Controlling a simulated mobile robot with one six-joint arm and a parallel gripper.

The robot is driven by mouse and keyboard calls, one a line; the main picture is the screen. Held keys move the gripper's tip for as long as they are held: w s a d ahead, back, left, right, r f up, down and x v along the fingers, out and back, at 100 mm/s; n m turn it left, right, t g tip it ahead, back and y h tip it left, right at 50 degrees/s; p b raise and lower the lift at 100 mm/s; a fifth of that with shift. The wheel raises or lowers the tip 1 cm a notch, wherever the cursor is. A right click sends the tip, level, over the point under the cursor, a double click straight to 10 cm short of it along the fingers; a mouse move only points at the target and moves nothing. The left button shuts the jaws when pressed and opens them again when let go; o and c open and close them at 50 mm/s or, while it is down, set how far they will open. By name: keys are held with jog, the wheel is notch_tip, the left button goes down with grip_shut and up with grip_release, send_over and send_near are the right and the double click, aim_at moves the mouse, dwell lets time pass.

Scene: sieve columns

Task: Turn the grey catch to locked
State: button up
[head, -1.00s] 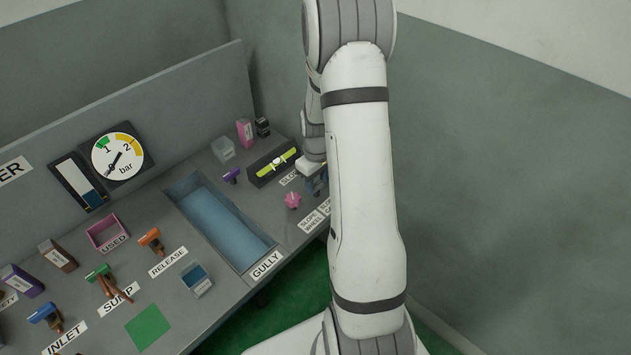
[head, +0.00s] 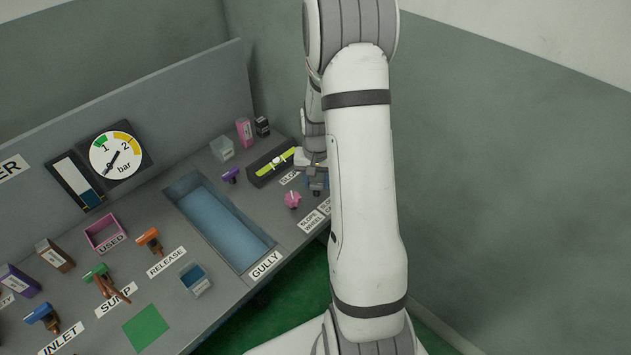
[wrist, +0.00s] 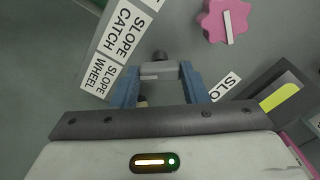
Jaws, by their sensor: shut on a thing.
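The grey catch (wrist: 158,69) shows in the wrist view between the two blue fingers of my gripper (wrist: 160,78), beside the "SLOPE CATCH" label (wrist: 129,30). My gripper is shut on it. A dark round end sticks out just beyond the fingertips. In the head view my gripper (head: 316,184) is small, at the right end of the bench, partly hidden by my arm. The catch itself cannot be made out there, and I cannot read whether it stands at locked.
The pink slope wheel (head: 292,199) is close to my gripper; it also shows in the wrist view (wrist: 228,20). A black level with a yellow-green tube (head: 273,165) lies behind it. The blue gully trough (head: 218,222) is to the left. A wall stands at the right.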

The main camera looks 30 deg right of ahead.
aim_at(317, 184)
jog(key=m, duration=0.4)
jog(key=shift+s, duration=0.1)
jog(key=shift+m, duration=1.9)
jog(key=o, duration=1)
notch_tip(317, 184, up, 8)
jog(key=shift+f, duration=0.1)
